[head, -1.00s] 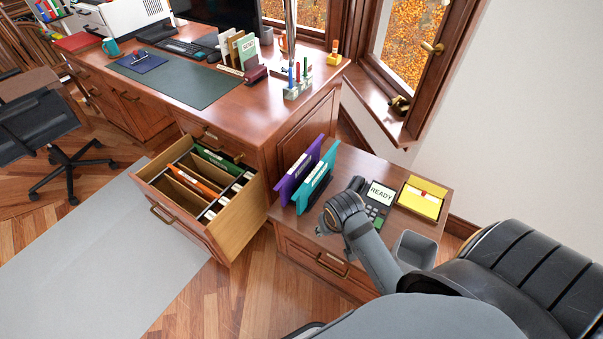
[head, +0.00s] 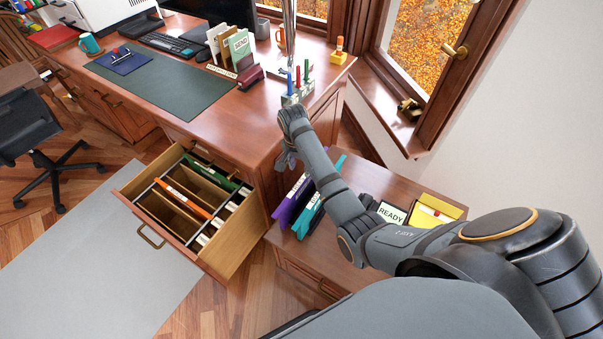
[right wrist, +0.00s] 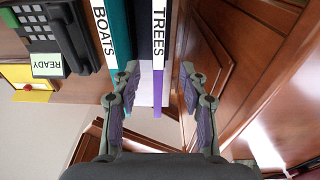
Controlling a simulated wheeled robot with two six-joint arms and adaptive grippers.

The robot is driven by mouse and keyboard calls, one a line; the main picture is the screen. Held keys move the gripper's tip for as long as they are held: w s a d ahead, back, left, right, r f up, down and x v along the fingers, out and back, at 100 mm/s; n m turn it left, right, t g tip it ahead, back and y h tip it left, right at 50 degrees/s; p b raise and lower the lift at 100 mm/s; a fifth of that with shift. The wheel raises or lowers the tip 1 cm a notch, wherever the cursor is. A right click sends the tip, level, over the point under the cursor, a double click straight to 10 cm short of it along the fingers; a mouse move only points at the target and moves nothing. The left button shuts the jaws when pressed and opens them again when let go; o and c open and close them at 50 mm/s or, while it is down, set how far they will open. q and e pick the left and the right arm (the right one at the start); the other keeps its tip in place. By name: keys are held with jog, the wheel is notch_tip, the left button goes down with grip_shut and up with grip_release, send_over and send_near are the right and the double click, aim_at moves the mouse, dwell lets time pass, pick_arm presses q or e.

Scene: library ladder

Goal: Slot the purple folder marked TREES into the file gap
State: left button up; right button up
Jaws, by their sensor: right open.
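The purple TREES folder (head: 286,209) stands upright on the low side cabinet, beside the teal BOATS folder (head: 309,217). My right gripper (head: 288,157) is above them, pointing down. In the right wrist view the open right gripper (right wrist: 160,78) has the TREES folder (right wrist: 158,60) between its fingers, with space on both sides. One fingertip overlaps the end of the BOATS folder (right wrist: 117,35) in the picture; I cannot tell whether they touch. The open drawer (head: 238,238) holds an orange folder (head: 181,197) and a green folder (head: 228,180), with empty gaps between dividers. My left gripper is out of view.
The desk (head: 255,120) edge rises close beside my right gripper. A pen holder (head: 297,97) stands on that corner.

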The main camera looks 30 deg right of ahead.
aim_at(302, 179)
jog(key=shift+w+d+r, duration=0.15)
jog(key=shift+w+r, duration=0.05)
jog(key=shift+w, duration=0.1)
jog(key=shift+s+a+r, duration=0.15)
jog(key=shift+s+a, duration=0.05)
jog(key=shift+s, duration=0.05)
jog(key=f, duration=0.3)
jog(key=shift+s+f, duration=0.3)
jog(key=shift+w+d+f+b, duration=0.15)
jog(key=shift+d+f+b, duration=0.05)
jog(key=shift+f, duration=0.45)
jog(key=shift+w+d+f+b, duration=0.1)
jog(key=shift+d+f+b, duration=0.1)
jog(key=shift+f, duration=0.4)
jog(key=f, duration=0.3)
jog(key=shift+w+d+f, duration=0.25)
jog(key=shift+d+f, duration=0.1)
jog(key=c, duration=0.8)
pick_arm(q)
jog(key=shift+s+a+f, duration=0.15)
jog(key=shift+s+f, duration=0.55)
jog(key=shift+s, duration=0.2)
pick_arm(e)
grip_shut()
